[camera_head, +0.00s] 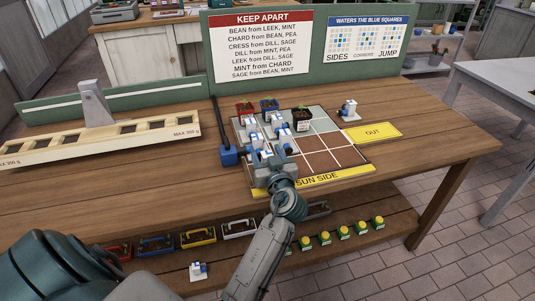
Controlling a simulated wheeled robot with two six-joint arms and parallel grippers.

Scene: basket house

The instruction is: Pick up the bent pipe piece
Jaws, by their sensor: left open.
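Several small white pieces with blue parts, which look like pipe pieces, stand on the square grid board (324,142). One piece (251,125) is at its left, another piece (278,123) is beside it, and more are close by my gripper. Another such piece (348,109) stands on the table right of the board. I cannot tell for sure which one is bent. My left gripper (270,156) is open over the board's front left part, right at the nearest white and blue pieces. The gripper partly hides them, and contact cannot be told. My right gripper is not in view.
A black pot (302,119) and red and blue boxes (256,106) stand at the board's back. A blue block with a dark post (228,155) is close on its left. A wooden rack (100,138) lies further left. The lower shelf holds trays (198,237) and yellow-green items (343,232).

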